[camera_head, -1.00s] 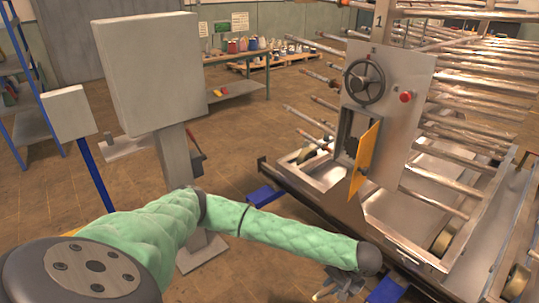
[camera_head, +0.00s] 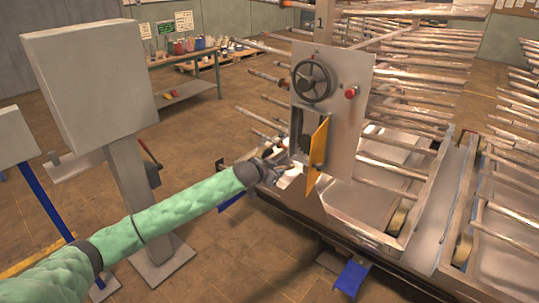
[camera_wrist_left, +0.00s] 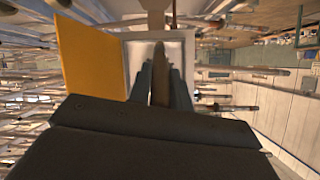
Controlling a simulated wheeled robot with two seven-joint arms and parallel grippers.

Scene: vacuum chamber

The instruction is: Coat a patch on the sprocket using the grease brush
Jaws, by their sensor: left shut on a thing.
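My left gripper (camera_head: 272,172) is shut on the grease brush, just left of the open yellow door (camera_head: 318,150). In the left wrist view, the brush (camera_wrist_left: 160,80) shows as a brownish shaft between the two dark fingers (camera_wrist_left: 160,85), pointing away from the wrist. The sprocket (camera_head: 303,144) seems to be the dark toothed shape in the opening of the grey panel, partly covered by the door's edge. The gripper is below and left of that opening. The brush's bristles cannot be made out clearly. My right gripper is not in view.
The grey panel (camera_head: 340,110) carries a handwheel (camera_head: 312,81) and a red button (camera_head: 351,92). The yellow door juts out beside the opening. Several metal rods stick out around the panel. A grey cabinet on a post (camera_head: 90,80) stands left, with open floor between.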

